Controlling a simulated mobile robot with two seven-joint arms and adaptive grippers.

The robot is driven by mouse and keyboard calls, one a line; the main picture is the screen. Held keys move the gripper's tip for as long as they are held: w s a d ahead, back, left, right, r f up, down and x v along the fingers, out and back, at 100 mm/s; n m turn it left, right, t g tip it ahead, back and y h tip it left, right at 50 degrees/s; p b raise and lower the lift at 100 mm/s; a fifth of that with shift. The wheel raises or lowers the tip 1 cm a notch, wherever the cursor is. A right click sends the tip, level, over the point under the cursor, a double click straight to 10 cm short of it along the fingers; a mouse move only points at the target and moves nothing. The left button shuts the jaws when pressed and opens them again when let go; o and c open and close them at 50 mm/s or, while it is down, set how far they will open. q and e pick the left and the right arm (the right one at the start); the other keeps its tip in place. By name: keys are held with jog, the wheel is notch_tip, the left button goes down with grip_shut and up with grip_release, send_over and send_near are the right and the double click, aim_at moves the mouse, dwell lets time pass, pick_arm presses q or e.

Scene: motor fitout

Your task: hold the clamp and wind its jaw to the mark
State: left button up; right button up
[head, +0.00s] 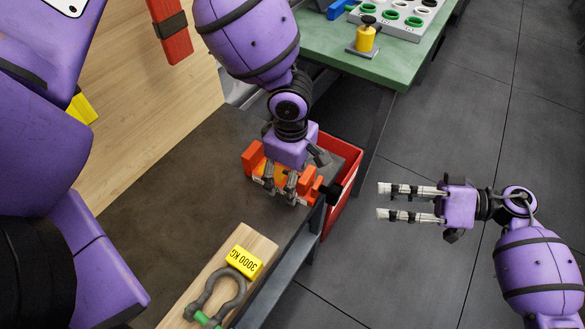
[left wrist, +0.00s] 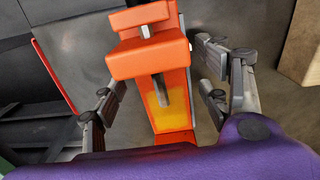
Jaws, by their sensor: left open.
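The orange clamp (head: 253,157) lies on the dark bench top (head: 185,195) near its right edge. In the left wrist view the clamp (left wrist: 150,60) shows an orange block, a grey screw or bar and a yellow patch on its body. My left gripper (head: 280,186) reaches down over the clamp and hides part of it. Its fingers stand open on either side of the clamp, with visible gaps in the left wrist view (left wrist: 160,98). My right gripper (head: 384,201) is open and empty above the floor, right of the bench. I cannot make out the mark clearly.
A red bin (head: 344,185) hangs at the bench edge beside the clamp. A wooden block (head: 190,291) with a grey shackle (head: 211,282) and a yellow 3000 KG tag (head: 243,262) lies nearer. A green table (head: 340,55) stands behind. The floor on the right is clear.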

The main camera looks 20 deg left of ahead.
pick_arm(q)
jog(key=shift+c, duration=0.5)
grip_shut()
jog(key=c, duration=0.6)
grip_release()
jog(key=c, duration=0.7)
